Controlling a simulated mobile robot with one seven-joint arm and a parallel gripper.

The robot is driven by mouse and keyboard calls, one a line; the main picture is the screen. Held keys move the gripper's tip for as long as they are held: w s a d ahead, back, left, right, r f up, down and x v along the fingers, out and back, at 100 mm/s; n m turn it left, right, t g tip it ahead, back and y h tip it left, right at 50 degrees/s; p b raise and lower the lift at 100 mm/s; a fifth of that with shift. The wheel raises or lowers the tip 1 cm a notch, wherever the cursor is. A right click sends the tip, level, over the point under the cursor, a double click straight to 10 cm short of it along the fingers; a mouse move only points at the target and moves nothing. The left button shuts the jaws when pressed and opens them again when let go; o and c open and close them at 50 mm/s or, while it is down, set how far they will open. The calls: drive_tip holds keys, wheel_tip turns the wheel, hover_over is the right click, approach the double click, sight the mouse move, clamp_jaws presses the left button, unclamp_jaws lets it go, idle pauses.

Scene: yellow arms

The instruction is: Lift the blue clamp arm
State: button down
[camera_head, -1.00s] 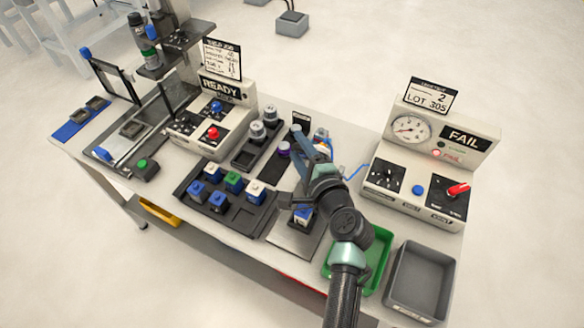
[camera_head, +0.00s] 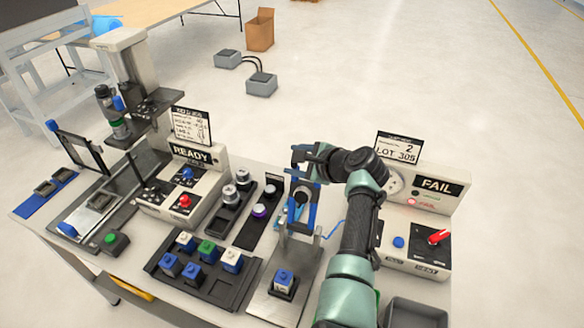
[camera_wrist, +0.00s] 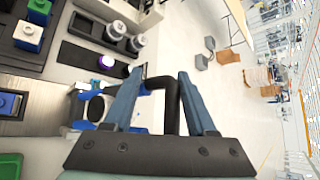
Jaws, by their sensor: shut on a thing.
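The blue clamp arm (camera_head: 312,215) stands near upright at the back of a grey metal fixture plate (camera_head: 262,305), in the middle of the bench. My gripper (camera_head: 303,158) is at its top end, shut on its black handle bar. In the wrist view the dark bar (camera_wrist: 161,97) lies between the two blue-grey fingers of my gripper (camera_wrist: 168,82). Blue parts of the clamp (camera_wrist: 139,130) show below the fingers there. My gripper partly hides the clamp's top.
A FAIL test box (camera_head: 437,187) with a red switch stands at right, close to my arm. A black tray of coloured blocks (camera_head: 205,290) lies left of the fixture. A READY box (camera_head: 193,152) stands behind it. A grey bin (camera_head: 415,315) is at front right.

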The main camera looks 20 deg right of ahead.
drive_tip(key=shift+w+d+f+h, duration=0.15)
drive_tip(key=shift+d+f+h, duration=0.15)
drive_tip(key=shift+d+f, duration=0.65)
drive_tip(key=shift+a, duration=0.1)
drive_tip(key=c, duration=0.8)
unclamp_jaws()
drive_tip(key=shift+f, duration=0.1)
drive_tip(key=v, duration=0.4)
drive_tip(key=r+b+v, duration=0.1)
drive_tip(key=v, duration=0.3)
drive_tip(key=b+v, duration=0.1)
drive_tip(key=v, duration=0.4)
drive_tip(key=shift+w+a+r, duration=0.15)
drive_tip(key=shift+w, duration=0.25)
